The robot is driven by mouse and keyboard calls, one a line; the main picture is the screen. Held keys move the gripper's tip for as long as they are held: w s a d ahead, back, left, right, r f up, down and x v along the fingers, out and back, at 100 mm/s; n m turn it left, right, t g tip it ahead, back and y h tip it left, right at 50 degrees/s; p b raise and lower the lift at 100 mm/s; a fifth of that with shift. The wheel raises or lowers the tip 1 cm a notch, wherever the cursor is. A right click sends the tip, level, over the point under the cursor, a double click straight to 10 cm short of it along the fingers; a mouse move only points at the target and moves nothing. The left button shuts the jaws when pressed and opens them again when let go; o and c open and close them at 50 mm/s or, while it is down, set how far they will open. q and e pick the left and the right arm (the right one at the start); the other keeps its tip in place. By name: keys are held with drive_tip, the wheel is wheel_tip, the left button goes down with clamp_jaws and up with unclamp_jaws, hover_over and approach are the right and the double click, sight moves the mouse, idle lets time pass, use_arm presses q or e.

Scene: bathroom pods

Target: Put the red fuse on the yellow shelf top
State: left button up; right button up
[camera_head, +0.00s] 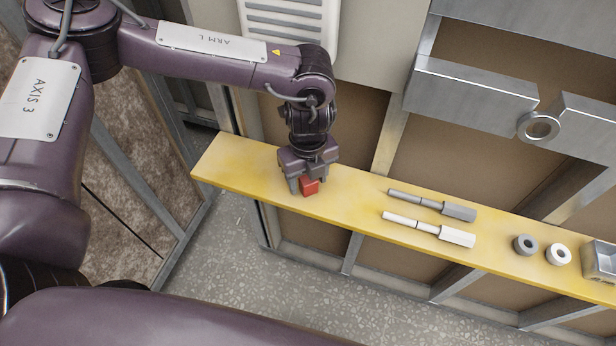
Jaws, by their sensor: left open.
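The red fuse (309,187) is a small red block on the left part of the yellow shelf top (232,165). It appears to rest on the shelf surface near the front edge. My left gripper (308,183) points down over it, with its open fingers at either side of the fuse. Whether the fingers touch the fuse cannot be told. The back of the fuse is hidden by the gripper. My right gripper is not in view.
A grey tool (432,205) and a white tool (428,228) lie on the shelf to the right. Beyond them are a dark ring (525,245), a white ring (558,255) and a metal tray (599,262). Metal panels (471,93) hang above the shelf.

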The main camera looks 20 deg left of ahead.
use_arm(q)
wheel_tip(320, 180, up, 7)
drive_tip(key=shift+r+b, duration=0.2)
drive_tip(key=shift+b, duration=0.2)
idle(0.4)
